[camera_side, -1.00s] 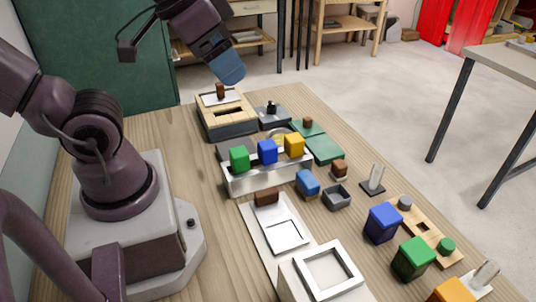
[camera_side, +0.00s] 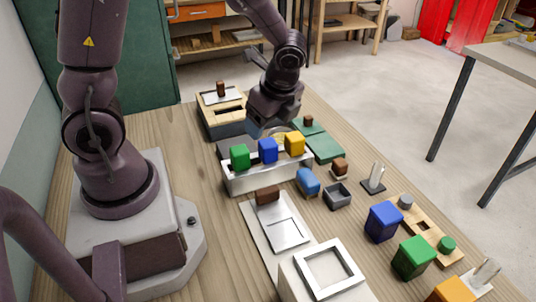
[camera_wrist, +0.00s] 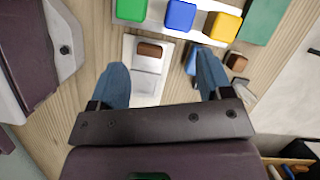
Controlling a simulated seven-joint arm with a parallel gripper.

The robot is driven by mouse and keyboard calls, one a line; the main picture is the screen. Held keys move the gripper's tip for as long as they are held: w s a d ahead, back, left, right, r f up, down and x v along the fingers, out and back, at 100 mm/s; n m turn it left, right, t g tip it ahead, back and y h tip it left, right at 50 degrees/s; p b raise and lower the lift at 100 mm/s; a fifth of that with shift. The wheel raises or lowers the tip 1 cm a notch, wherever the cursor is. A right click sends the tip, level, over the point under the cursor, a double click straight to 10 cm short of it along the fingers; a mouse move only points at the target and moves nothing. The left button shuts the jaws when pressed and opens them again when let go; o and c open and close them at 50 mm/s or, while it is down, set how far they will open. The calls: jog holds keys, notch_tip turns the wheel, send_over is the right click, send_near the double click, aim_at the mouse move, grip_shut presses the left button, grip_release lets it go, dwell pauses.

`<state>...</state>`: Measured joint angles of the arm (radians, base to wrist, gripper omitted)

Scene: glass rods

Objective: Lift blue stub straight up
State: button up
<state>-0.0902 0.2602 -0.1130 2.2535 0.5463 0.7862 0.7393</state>
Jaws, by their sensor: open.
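A blue stub (camera_side: 267,151) stands upright in the middle of a white holder (camera_side: 240,183), between a green stub (camera_side: 240,157) and a yellow stub (camera_side: 294,144). In the wrist view the blue stub (camera_wrist: 181,14) is at the top edge, partly cut off. My gripper (camera_wrist: 160,60) is open and empty, its two blue fingers spread wide below the holder in that picture. In the side view my gripper (camera_side: 268,128) hangs close behind and above the blue stub; its fingertips are mostly hidden.
A blue block (camera_side: 308,182) and a grey open box (camera_side: 337,196) are right of the holder. A white board with a brown block (camera_side: 268,195) lies in front. A larger blue cube (camera_side: 383,222) and green cube (camera_side: 413,258) stand near the right edge. A wooden box (camera_side: 228,120) is behind left.

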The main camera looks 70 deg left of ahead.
aim_at(268, 142)
jog(key=a+f+m, duration=0.1)
jog(key=f, duration=0.1)
jog(key=w+a+f+m, duration=0.1)
jog(key=f+m, duration=0.1)
jog(key=a+f+m, duration=0.1)
jog(key=f, duration=0.1)
jog(key=shift+w+a+f+t+y, duration=0.2)
jog(key=shift+w+f+t+y, duration=0.1)
jog(key=shift+w+f+t, duration=0.1)
jog(key=shift+x, duration=2.75)
jog(key=shift+a, duration=0.15)
jog(key=c, duration=1)
jog(key=shift+r, duration=0.15)
notch_tip(268, 142, up, 10)
jog(key=shift+f, duration=0.1)
